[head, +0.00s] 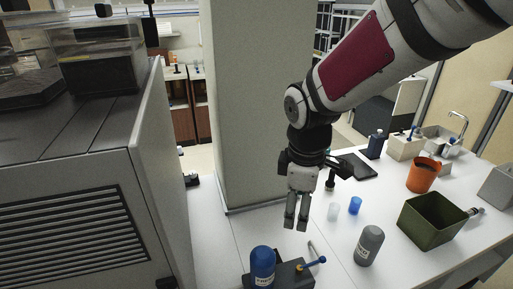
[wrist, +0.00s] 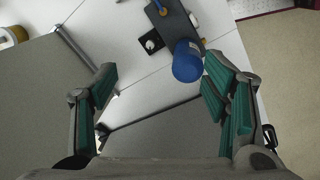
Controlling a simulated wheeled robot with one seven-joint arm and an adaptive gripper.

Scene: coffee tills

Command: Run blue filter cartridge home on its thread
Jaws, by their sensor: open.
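The blue filter cartridge (head: 263,265) stands upright on a dark block-shaped base (head: 292,273) at the near edge of the white counter. The base carries a small lever with a blue knob. The wrist view shows the cartridge (wrist: 187,62) from above, on the dark base (wrist: 178,22); the thread is hidden beneath it. My gripper (head: 296,225) hangs above and behind the cartridge in the head view, fingers pointing down and apart from it. In the wrist view my gripper (wrist: 160,95) is open and empty, with the cartridge beyond the right finger's tip.
A grey cartridge (head: 369,245) stands right of the base. Behind are a blue cup (head: 355,205), a clear cup (head: 333,211), an orange pot (head: 424,175) and a green bin (head: 432,221). A grey pillar (head: 250,110) and a large vented machine (head: 75,200) stand at left.

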